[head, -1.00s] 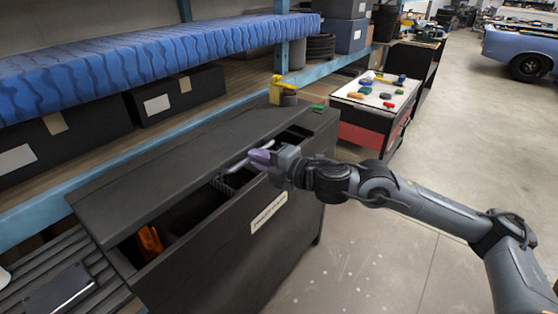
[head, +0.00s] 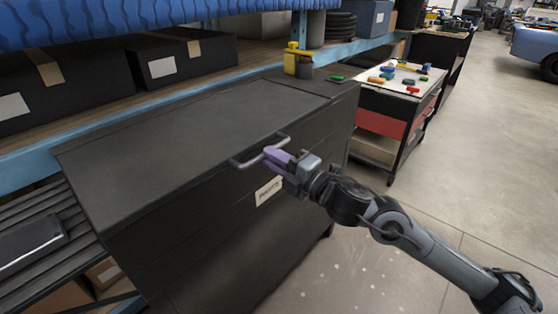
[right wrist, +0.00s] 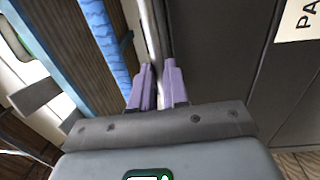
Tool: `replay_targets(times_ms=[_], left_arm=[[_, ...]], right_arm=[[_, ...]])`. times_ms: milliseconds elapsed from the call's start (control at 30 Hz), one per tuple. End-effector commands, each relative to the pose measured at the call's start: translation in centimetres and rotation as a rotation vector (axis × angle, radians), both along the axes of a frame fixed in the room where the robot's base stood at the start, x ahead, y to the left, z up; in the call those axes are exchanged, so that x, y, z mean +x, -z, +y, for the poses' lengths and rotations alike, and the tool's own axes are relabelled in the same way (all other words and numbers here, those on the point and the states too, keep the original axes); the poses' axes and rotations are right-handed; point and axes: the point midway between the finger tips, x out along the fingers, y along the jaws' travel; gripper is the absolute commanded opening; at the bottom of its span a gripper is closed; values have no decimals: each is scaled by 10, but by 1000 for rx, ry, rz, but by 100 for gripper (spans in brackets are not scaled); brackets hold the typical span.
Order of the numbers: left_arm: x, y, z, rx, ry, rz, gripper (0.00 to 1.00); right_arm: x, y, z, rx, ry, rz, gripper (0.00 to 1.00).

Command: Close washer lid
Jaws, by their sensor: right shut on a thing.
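The washer shows in the head view as a long dark chest (head: 170,265) with a pale label (head: 268,191) on its front. Its flat dark lid (head: 185,150) lies over the top, and no gap into the inside shows. A grey bar handle (head: 243,164) sits at the lid's front edge. My right gripper (head: 276,156), with purple fingers, is shut on this handle. In the right wrist view the fingers (right wrist: 158,85) sit either side of the pale bar (right wrist: 149,35), partly hiding it. My left gripper is in neither view.
A yellow item (head: 291,57) and a dark canister stand on the chest's far end. A shelf (head: 150,97) with black boxes runs behind. A cart (head: 385,105) with small coloured items stands beyond. The floor (head: 410,215) at the right is open.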

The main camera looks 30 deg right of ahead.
Motion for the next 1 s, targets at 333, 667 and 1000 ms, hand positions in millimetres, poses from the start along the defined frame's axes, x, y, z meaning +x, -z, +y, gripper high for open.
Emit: replay_targets(times_ms=[333,667,1000], left_arm=[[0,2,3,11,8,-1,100],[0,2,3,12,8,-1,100],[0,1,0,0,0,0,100]], right_arm=[[3,18,0,-10,4,35,0],[2,16,0,-9,3,31,40],[2,11,0,-6,2,22,40]])
